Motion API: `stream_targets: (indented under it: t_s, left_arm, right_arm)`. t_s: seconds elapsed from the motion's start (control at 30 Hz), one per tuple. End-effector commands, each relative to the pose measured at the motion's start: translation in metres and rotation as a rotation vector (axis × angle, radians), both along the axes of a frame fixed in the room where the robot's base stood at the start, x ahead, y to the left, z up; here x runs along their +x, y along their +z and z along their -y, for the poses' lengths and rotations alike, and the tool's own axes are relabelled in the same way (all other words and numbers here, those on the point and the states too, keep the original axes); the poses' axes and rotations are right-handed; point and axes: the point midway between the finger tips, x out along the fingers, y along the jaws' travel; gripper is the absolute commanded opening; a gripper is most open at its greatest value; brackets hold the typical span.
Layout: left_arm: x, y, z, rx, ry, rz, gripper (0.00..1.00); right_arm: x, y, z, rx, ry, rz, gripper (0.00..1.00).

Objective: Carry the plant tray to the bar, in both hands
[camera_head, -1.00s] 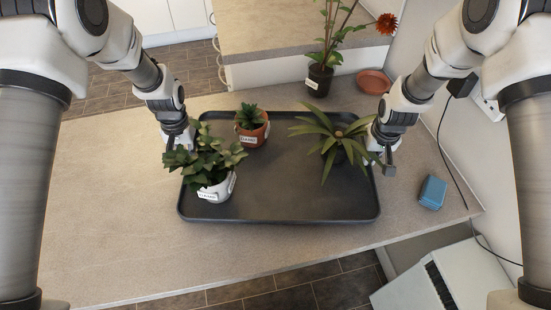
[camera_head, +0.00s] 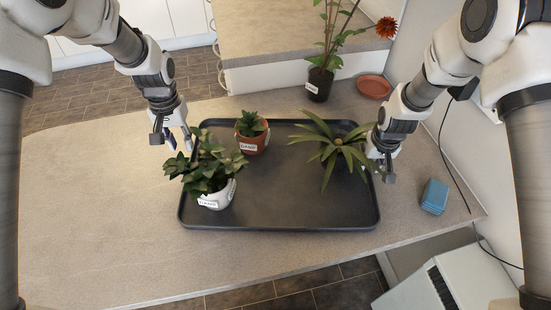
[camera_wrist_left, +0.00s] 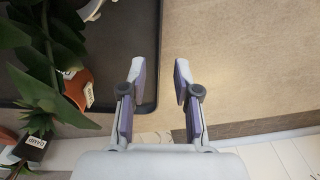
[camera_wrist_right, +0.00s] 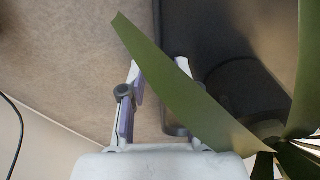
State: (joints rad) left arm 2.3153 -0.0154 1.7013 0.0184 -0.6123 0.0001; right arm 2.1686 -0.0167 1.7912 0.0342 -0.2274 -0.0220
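The dark plant tray (camera_head: 290,217) lies flat on the counter. It bears a leafy plant in a white pot (camera_head: 216,199), a small plant in a terracotta pot (camera_head: 253,142) and a spiky-leaved plant (camera_head: 335,150), whose pot is mostly hidden. My left gripper (camera_head: 173,142) is open above the tray's left edge, and the left wrist view shows the rim near one finger and bare counter under the other. My right gripper (camera_head: 382,172) is at the tray's right edge. Its fingers are apart in the right wrist view, with the rim between them and a leaf crossing one finger.
A potted red flower (camera_head: 319,84) and an empty terracotta saucer (camera_head: 374,86) stand behind the tray. A blue box (camera_head: 434,196) lies to its right, near a black cable (camera_head: 447,160). The counter (camera_head: 90,210) is clear to the left.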

Motion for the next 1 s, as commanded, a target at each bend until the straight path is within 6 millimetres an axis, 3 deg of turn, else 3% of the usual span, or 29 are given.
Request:
stream_targets:
  t_s: [0.13,0.33,0.7,0.83,1.0]
  left_arm:
    - [0.0,0.027,0.0,0.0,0.0,0.001,0.31]
    - [-0.001,0.036,0.0,0.0,0.0,-0.001,0.31]
    - [0.0,0.035,0.0,0.0,0.0,-0.001,0.31]
    - [0.0,0.035,0.0,0.0,0.0,-0.001,0.31]
    - [0.0,0.035,0.0,0.0,0.0,-0.001,0.31]
  right_arm:
    - [0.0,0.0,0.0,0.0,0.0,0.0,0.31]
    - [-0.001,0.01,0.0,0.0,0.0,0.002,0.31]
    - [-0.014,0.097,0.0,0.0,0.0,0.005,0.31]
    - [-0.018,0.115,0.0,0.0,0.0,0.003,0.31]
    - [-0.019,0.119,0.0,0.0,0.0,0.0,0.31]
